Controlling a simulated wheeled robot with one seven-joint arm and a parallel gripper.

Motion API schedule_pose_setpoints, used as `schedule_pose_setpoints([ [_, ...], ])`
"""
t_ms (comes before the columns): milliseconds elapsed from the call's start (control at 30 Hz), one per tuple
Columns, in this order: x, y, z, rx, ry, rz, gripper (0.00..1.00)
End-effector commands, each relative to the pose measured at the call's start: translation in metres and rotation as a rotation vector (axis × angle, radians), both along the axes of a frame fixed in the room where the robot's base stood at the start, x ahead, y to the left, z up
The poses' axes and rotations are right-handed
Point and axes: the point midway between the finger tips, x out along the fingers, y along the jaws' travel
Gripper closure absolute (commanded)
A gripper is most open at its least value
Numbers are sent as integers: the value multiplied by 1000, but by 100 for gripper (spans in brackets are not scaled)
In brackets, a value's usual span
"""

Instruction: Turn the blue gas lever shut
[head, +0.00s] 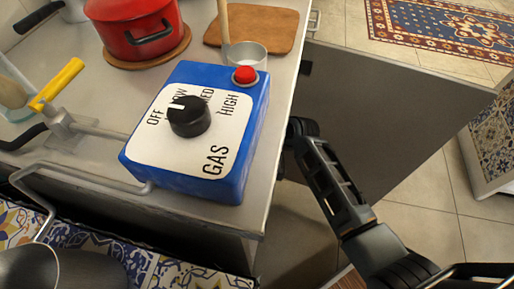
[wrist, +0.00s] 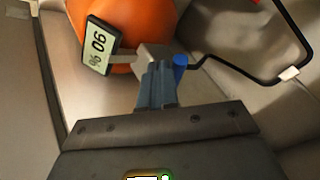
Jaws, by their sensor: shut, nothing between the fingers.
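The blue lever (wrist: 180,64) shows in the wrist view as a small blue piece on the right side of a grey metal valve (wrist: 153,54). The valve sits in front of an orange rounded tank (wrist: 122,22). My gripper (wrist: 158,72) is shut and empty, its fingers just left of the blue lever and overlapping the valve in the picture. I cannot tell whether they touch either one. The rest of the lever is hidden. In the head view my arm reaches past the counter's right side; the fingers and the lever are not visible there.
A tilted display (wrist: 98,45) hangs left of the valve. A black hose (wrist: 240,72) loops right. On the counter (head: 60,180) are a blue GAS box (head: 185,190) with a black knob (head: 189,117), a yellow lever (head: 57,84) and a red pot (head: 135,28). Open floor (head: 430,190) lies right.

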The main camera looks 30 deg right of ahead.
Motion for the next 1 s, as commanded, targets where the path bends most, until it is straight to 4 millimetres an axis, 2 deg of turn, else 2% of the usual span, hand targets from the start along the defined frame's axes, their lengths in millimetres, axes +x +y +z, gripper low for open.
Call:
schedule_pose_setpoints([
  [400,0,1,1,-1,1,-7,100],
  [1000,-2,11,2,-1,1,-123,100],
])
